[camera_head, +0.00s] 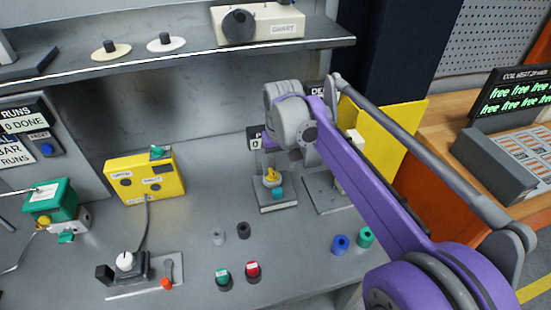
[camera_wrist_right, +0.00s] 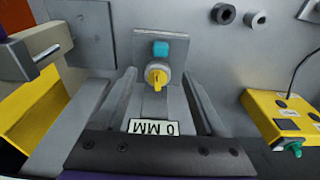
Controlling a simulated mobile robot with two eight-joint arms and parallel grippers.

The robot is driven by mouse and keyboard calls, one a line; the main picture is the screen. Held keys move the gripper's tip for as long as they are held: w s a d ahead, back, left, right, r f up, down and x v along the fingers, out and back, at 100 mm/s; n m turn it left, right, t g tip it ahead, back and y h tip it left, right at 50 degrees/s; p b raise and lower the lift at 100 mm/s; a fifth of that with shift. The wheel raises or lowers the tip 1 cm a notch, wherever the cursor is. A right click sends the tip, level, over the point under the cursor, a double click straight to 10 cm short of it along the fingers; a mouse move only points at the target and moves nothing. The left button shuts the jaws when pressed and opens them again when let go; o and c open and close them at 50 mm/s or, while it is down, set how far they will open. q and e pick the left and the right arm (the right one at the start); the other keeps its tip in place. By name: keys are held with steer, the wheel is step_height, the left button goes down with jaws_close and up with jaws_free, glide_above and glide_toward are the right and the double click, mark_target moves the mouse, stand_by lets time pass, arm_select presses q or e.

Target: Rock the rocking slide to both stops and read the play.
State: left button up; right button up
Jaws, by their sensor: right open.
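A small grey fixture (camera_head: 277,207) stands on the bench, with a yellow knob (camera_head: 272,176) and a teal block (camera_head: 277,193) on it. It looks like the rocking slide, though no label naming it is readable. In the right wrist view the yellow knob (camera_wrist_right: 156,77) and teal block (camera_wrist_right: 161,48) lie ahead, and a "0 MM" readout (camera_wrist_right: 154,127) shows close to me. My right gripper (camera_wrist_right: 159,78) is open, its fingers on either side of the yellow knob with gaps showing. In the head view my right arm hides most of it. My left gripper is out of view.
A yellow box (camera_head: 145,176) and a green unit (camera_head: 50,200) stand to the left. A lever fixture (camera_head: 140,270) and several small coloured knobs lie on the bench. A shelf (camera_head: 190,58) runs above. Another plate (camera_head: 322,195) sits just right of the fixture.

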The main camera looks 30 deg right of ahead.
mark_target(277, 190)
steer(key=f, duration=1)
steer(key=shift+w+f, duration=0.1)
steer(key=shift+w, duration=0.3)
jaws_close()
